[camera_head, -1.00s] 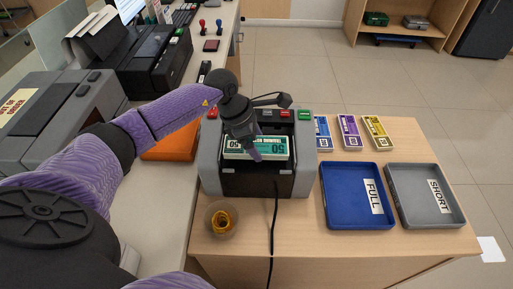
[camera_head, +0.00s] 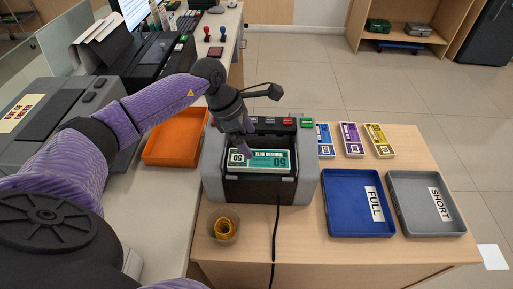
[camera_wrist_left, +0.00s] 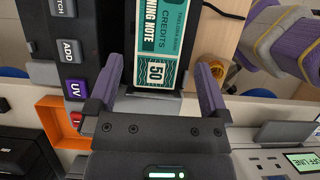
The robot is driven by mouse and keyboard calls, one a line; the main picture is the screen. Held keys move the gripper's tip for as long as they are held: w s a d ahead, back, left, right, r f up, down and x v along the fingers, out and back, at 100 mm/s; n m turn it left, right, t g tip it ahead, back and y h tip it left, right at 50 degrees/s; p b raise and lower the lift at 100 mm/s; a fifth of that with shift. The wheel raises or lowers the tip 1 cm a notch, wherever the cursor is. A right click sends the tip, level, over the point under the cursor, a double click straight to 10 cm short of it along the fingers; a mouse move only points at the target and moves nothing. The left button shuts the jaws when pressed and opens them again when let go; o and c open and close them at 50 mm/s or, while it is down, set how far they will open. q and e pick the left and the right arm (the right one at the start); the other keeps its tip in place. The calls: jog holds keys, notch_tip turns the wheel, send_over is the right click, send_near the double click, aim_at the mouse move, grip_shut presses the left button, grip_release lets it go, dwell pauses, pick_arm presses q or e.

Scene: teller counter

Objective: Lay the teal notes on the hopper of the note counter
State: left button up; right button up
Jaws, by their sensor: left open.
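The teal notes (camera_head: 268,161) lie as a flat bundle on the hopper of the grey and black note counter (camera_head: 214,172). My left gripper (camera_head: 248,152) is at the left part of the bundle, pointing down at it, and hides a little of it. In the left wrist view the gripper (camera_wrist_left: 157,85) has its two purple fingers wide apart. The near end of the teal notes (camera_wrist_left: 156,62) shows between them, with a gap on each side. My right gripper is not in view.
A blue FULL tray (camera_head: 345,229) and a grey SHORT tray (camera_head: 411,228) stand right of the counter. Blue, purple (camera_head: 351,140) and yellow bundles lie behind them. An orange tray (camera_head: 150,158) is at left. A small bowl (camera_head: 236,213) and a black cable (camera_head: 276,245) are in front.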

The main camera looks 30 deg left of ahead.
pick_arm(q)
jog(key=v, duration=0.5)
jog(key=shift+r, duration=0.15)
